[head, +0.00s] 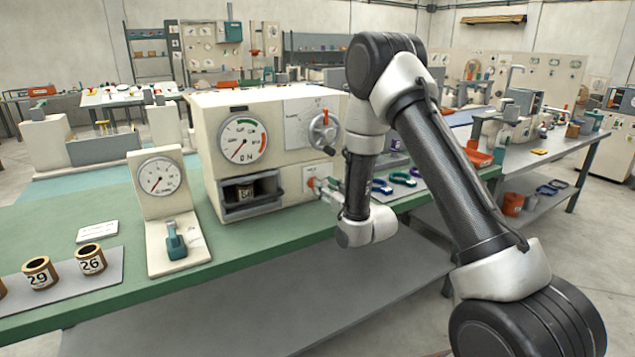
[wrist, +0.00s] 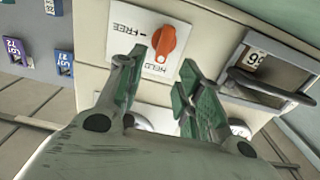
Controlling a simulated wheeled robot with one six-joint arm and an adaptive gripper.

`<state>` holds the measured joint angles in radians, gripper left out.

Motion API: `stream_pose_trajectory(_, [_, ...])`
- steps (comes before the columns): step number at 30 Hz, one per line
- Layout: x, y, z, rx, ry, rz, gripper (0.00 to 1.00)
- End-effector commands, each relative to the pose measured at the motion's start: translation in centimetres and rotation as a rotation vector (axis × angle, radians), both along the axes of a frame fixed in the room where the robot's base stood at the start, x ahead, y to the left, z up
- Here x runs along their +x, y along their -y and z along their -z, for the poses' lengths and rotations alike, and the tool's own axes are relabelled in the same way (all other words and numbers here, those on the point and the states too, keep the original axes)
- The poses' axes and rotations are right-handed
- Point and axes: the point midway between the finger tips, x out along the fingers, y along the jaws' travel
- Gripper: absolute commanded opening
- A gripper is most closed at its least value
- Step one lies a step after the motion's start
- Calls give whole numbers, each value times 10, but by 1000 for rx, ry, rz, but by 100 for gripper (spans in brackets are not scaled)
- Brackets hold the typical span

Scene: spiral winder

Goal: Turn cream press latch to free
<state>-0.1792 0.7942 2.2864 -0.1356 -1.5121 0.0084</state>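The cream press (head: 208,150) stands on the green bench. Its orange latch knob (wrist: 166,42) sits on a white plate (wrist: 181,28) marked FREE and HELD, seen upside down in the wrist view. The knob's lower end points towards HELD. In the head view the latch (head: 312,183) shows as a small red-orange spot on the press's right front. My gripper (wrist: 162,58) is open, with green-padded fingertips on either side of the knob's lower part and a gap on each side. I cannot tell how far the tips are from the panel. My arm hides part of the gripper in the head view.
A drawer-like opening (wrist: 266,78) with a handle lies right of the plate in the wrist view. Left of the press are a gauge stand (head: 160,220) with a teal lever and numbered cups (head: 91,259). Blue and green rings (head: 403,179) lie to the right.

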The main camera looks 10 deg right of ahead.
Motion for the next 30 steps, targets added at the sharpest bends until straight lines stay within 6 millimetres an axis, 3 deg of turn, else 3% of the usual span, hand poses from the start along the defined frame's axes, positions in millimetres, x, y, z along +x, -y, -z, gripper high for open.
stream_pose_trajectory(9, [46,-15,0,-1,-1,-1,36])
stream_pose_trajectory(20, [53,-17,0,-1,-2,0,36])
stream_pose_trajectory(26, [53,-17,0,-1,-2,0,1])
stream_pose_trajectory(30, [53,-17,0,-1,-2,0,0])
